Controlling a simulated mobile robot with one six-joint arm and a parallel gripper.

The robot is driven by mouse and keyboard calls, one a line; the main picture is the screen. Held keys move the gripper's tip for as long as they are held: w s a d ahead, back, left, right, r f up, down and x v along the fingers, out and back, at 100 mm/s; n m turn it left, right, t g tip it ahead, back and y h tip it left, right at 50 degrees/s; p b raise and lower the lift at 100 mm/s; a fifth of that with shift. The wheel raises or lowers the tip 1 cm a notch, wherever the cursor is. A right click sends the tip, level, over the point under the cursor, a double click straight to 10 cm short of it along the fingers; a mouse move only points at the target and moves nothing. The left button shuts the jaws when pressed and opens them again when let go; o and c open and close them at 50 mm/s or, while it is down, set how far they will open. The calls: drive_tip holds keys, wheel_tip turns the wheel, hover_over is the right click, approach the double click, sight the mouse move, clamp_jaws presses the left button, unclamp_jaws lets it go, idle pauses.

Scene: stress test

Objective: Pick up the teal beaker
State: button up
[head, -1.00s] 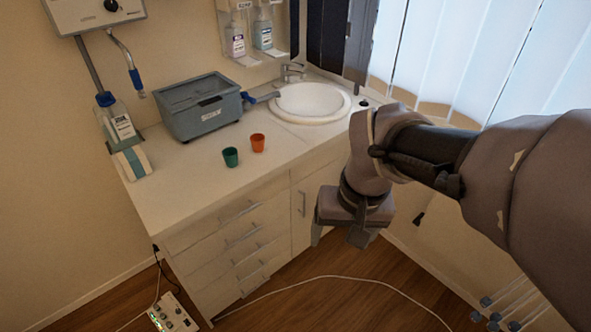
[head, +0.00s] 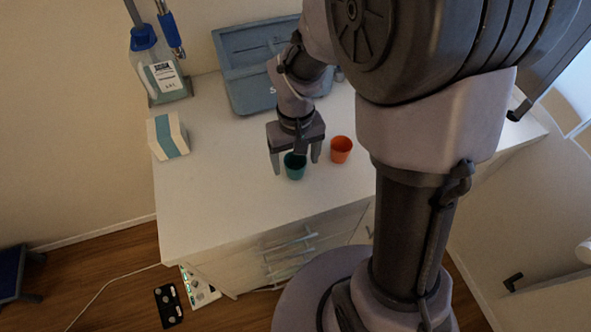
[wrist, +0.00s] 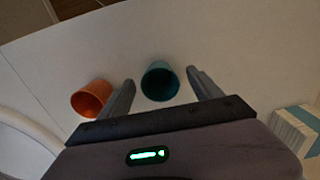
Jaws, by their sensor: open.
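The teal beaker (head: 295,167) stands upright on the white counter in the head view. My gripper (head: 296,168) is open above and around it, one finger to each side. In the wrist view the teal beaker (wrist: 160,82) lies between the two finger tips of my gripper (wrist: 160,80), with a gap at each side. I cannot tell how far down the fingers reach beside it. An orange beaker (head: 341,149) stands just right of my gripper in the head view; it is at the left in the wrist view (wrist: 92,98).
A grey-blue box (head: 247,88) stands behind my gripper. A white and teal pack (head: 168,136) and a bottle (head: 160,72) are at the left. Bare counter (head: 215,190) lies left of the teal beaker.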

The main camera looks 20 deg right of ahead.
drive_tip(key=shift+w+f, duration=0.1)
drive_tip(key=shift+f, duration=0.7)
drive_tip(key=shift+r, duration=0.2)
drive_tip(key=shift+c, duration=0.2)
drive_tip(key=shift+w, duration=0.1)
drive_tip(key=c, duration=1.4)
drive_tip(key=shift+o, duration=0.2)
drive_tip(key=shift+r, duration=0.1)
